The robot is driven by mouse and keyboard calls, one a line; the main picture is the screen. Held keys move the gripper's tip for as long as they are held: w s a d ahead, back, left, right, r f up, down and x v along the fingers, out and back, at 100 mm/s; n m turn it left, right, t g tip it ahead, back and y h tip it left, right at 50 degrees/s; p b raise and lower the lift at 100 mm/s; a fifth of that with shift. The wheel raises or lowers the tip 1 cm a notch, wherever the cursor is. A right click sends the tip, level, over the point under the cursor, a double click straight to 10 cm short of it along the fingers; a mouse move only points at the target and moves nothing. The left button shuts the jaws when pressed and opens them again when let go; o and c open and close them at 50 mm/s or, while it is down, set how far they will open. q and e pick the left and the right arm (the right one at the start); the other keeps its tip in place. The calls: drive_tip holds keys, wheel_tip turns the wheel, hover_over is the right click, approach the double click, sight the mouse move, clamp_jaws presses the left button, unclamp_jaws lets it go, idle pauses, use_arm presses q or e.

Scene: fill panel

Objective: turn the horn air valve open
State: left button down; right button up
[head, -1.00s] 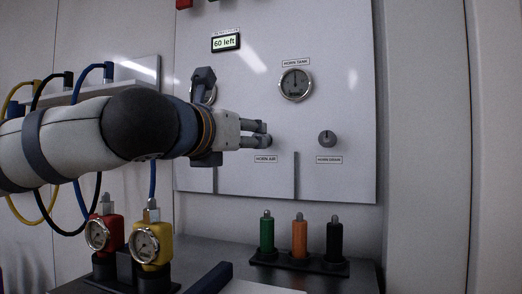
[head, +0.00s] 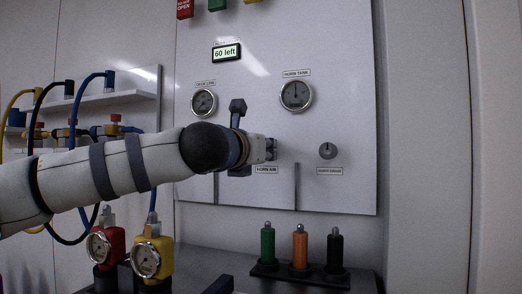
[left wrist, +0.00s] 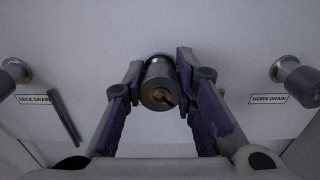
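The horn air valve is a round grey metal knob (left wrist: 160,88) on the white panel (head: 345,105). In the left wrist view it sits between my left gripper's fingertips (left wrist: 161,76), one tip close against each side, with hardly any gap showing. In the head view my left gripper (head: 271,149) reaches the panel just above the HORN AIR label (head: 266,170) and hides the knob. A slot or mark shows on the knob's face. My right gripper is not in view.
The horn drain knob (head: 327,151) is to the right. The deck drain knob (left wrist: 14,73) is at the left. Gauges (head: 296,94) are above. Green, orange and black bottles (head: 300,245) stand below. A thin divider (head: 296,186) is near my gripper.

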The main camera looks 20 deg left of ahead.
use_arm(q)
drive_tip(key=shift+r, duration=0.1)
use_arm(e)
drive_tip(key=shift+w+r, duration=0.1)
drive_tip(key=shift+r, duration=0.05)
use_arm(q)
drive_tip(key=m+p, duration=0.3)
drive_tip(key=shift+s+r, duration=0.1)
drive_tip(key=shift+r, duration=0.2)
drive_tip(key=m+p, duration=0.2)
drive_tip(key=m, duration=0.2)
drive_tip(key=shift+d+p, duration=0.1)
drive_tip(key=shift+p, duration=0.2)
drive_tip(key=m+p, duration=0.2)
drive_tip(key=m, duration=0.2)
drive_tip(key=shift+f+p, duration=0.15)
drive_tip(key=shift+p, duration=0.15)
drive_tip(key=shift+f+m, duration=0.2)
drive_tip(key=shift+m, duration=0.6)
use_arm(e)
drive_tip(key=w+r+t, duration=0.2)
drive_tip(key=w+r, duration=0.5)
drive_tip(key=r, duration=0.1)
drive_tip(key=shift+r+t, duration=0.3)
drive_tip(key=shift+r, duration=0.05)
use_arm(q)
drive_tip(key=shift+p, duration=0.3)
drive_tip(key=shift+f, duration=0.1)
drive_tip(key=c, duration=1.3)
unclamp_jaws()
